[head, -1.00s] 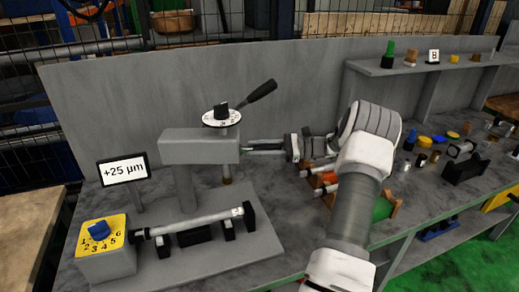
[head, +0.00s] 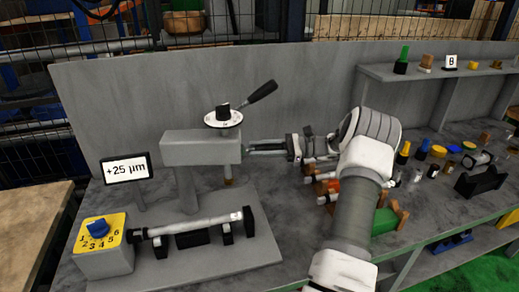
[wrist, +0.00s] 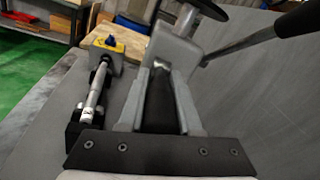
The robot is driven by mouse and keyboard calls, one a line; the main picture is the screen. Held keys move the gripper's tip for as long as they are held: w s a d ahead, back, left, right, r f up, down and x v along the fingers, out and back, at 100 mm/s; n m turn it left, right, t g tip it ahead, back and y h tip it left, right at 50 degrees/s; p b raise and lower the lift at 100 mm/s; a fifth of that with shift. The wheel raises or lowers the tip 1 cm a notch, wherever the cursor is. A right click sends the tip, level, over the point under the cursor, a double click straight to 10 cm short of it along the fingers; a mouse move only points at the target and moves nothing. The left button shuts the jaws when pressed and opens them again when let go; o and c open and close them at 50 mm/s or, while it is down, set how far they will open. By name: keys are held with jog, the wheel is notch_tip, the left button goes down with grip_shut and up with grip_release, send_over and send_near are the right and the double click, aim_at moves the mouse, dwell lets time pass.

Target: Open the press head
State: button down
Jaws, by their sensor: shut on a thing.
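The press head (head: 197,149) is a grey block on an upright column over the grinder bed. It carries a white dial (head: 223,118) with a black knob, and a black-handled lever (head: 262,92) slants up to the right. My gripper (head: 247,147) reaches in from the right at the head's right end. In the wrist view its fingers (wrist: 159,90) lie either side of a dark bar (wrist: 159,102) that runs to the grey press head (wrist: 178,52). The gripper is shut on this part; the exact contact is hard to see. The lever passes beside it, apart from the fingers.
Below the head, a shiny cylindrical workpiece (head: 197,223) lies on supports. A yellow box with a blue knob (head: 97,228) and a "+25 µm" sign (head: 126,170) stand at left. Several small parts crowd the bench at right. A grey back panel (head: 110,100) stands behind.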

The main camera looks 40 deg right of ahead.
jog(key=c, duration=0.6)
grip_release()
jog(key=b+v, duration=0.1)
jog(key=v, duration=1.6)
jog(key=shift+d, duration=0.15)
jog(key=shift+s, duration=0.1)
